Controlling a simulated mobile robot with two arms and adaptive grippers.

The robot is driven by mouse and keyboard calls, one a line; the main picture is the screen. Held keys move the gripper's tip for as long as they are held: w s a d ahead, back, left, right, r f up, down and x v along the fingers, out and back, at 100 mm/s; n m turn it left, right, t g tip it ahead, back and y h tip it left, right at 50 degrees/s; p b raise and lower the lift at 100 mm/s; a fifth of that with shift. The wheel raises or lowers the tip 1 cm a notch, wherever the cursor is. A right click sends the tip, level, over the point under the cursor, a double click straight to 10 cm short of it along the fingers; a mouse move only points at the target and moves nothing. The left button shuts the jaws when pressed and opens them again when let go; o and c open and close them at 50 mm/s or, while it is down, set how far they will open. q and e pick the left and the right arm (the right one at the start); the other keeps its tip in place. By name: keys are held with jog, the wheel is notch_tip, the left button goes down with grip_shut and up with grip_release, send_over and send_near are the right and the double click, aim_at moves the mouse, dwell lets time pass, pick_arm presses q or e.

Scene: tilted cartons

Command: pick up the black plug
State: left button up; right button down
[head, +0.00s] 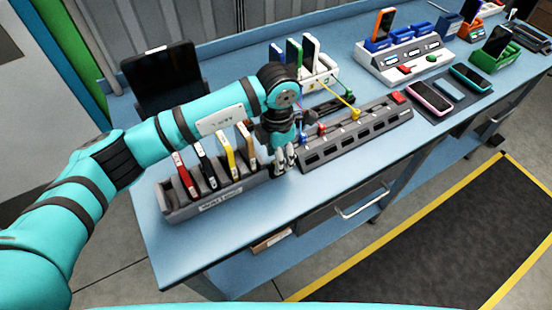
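My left gripper (285,161) points down over the table, between the grey slotted rack and the left end of the grey socket strip (350,136). Its fingertips are small and close together, and I cannot tell whether they hold anything. A blue plug (302,134), a red plug (321,129) and a yellow plug (356,113) stand at the strip's back edge, with thin cables on some of them. I cannot make out a black plug clearly; the gripper and wrist cover the area around the strip's left end. My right gripper is not in view.
The grey slotted rack (220,203) holds several upright coloured phones or cases close left of the gripper. A white dock (318,77) with phones stands behind the strip. Phones and another dock (405,62) are to the right. The table front (330,181) is clear.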

pick_arm(q)
jog(key=shift+f, duration=0.7)
jog(key=c, duration=0.9)
jog(key=shift+o, duration=0.2)
jog(key=shift+r, duration=0.1)
jog(key=shift+r+b, duration=0.35)
jog(key=shift+r, duration=0.1)
notch_tip(320, 180, up, 2)
jog(key=shift+r+b, duration=0.25)
jog(key=shift+b, duration=0.5)
jog(key=s+r+b, duration=0.1)
jog(key=s+b, duration=0.3)
jog(key=s, duration=1.2)
jog(key=shift+r, duration=0.25)
jog(key=shift+r, duration=0.75)
